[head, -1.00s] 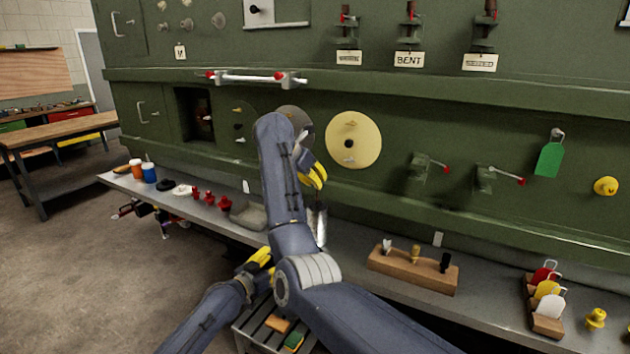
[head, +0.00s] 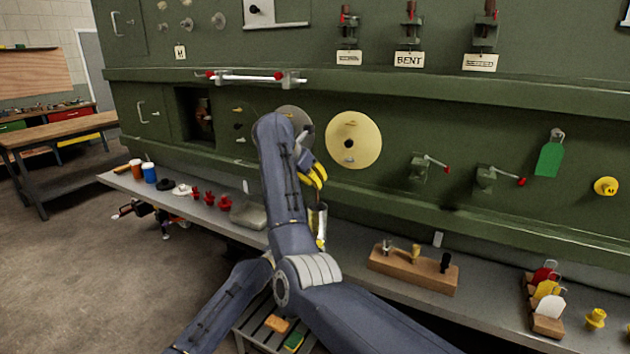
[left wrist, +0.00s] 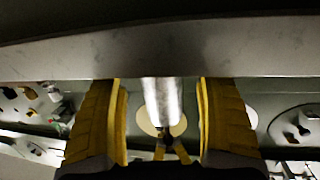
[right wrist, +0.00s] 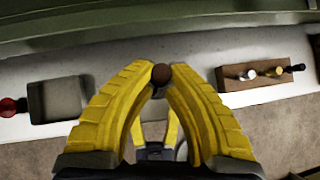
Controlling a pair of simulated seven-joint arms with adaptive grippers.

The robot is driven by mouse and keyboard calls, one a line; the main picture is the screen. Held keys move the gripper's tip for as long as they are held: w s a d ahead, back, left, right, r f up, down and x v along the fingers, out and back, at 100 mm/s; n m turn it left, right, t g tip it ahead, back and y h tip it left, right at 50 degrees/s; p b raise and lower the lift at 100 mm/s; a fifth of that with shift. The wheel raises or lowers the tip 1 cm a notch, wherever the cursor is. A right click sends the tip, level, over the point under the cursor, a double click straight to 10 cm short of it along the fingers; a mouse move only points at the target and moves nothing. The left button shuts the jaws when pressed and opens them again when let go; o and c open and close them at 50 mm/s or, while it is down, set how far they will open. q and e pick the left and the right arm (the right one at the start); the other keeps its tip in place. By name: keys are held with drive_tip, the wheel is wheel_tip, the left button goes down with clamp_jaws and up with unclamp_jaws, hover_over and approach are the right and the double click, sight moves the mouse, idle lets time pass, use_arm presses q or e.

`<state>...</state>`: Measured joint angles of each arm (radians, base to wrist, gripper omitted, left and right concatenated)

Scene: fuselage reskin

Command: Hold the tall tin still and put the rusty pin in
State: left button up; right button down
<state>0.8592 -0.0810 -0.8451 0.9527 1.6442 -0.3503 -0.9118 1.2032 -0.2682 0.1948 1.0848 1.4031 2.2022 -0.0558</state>
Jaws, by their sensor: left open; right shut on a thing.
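The tall tin (head: 319,216) is a shiny silver cylinder standing upright on the bench, partly hidden by my right arm in the head view. In the left wrist view the tin (left wrist: 162,100) lies between the spread yellow fingers of my left gripper (left wrist: 160,92), with a gap on both sides. In the head view only a bit of the left gripper (head: 321,243) shows beside the tin. My right gripper (head: 313,178) is above the tin, shut on the rusty pin. The pin's round brown end (right wrist: 161,74) shows between its fingertips.
A wooden block (head: 412,271) with several upright pegs stands to the right of the tin. A grey tray (head: 249,216) and red parts (head: 209,199) lie to the left. The green panel (head: 385,120) rises behind the bench.

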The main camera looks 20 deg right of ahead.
use_arm(q)
drive_tip(key=x, duration=0.2)
drive_tip(key=shift+w+d, duration=0.1)
drive_tip(key=shift+d, duration=0.3)
drive_tip(key=shift+w+d, duration=0.25)
drive_tip(key=shift+w, duration=0.15)
drive_tip(key=shift+w+d+f, duration=0.15)
drive_tip(key=shift+d, duration=0.3)
drive_tip(key=shift+c, duration=0.5)
drive_tip(key=c, duration=0.7)
